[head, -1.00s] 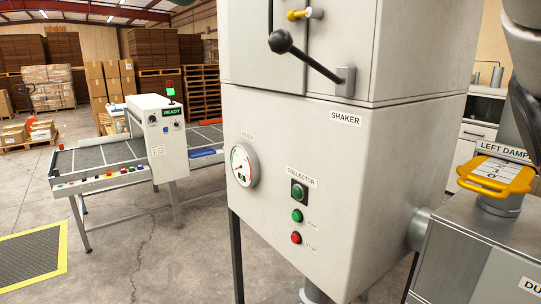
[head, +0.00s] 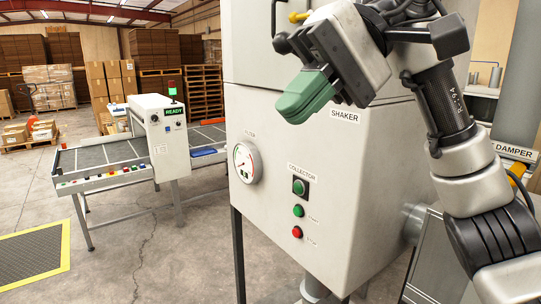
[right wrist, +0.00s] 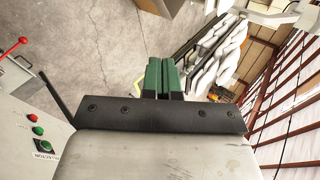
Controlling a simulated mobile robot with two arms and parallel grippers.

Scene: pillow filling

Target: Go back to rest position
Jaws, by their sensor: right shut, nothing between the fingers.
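My right gripper (head: 290,112) has green fingers and is raised in front of the upper part of the grey collector cabinet (head: 270,210), just left of the SHAKER label. Its fingers are together with nothing between them; they also show shut in the right wrist view (right wrist: 165,62). My left gripper is not in view.
The cabinet bears a filter gauge (head: 244,163), a green button (head: 298,211) and a red button (head: 297,232). A conveyor table (head: 100,165) with a READY box (head: 160,135) stands at the left. Open concrete floor lies between. A yellow-edged mat (head: 30,255) is at lower left.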

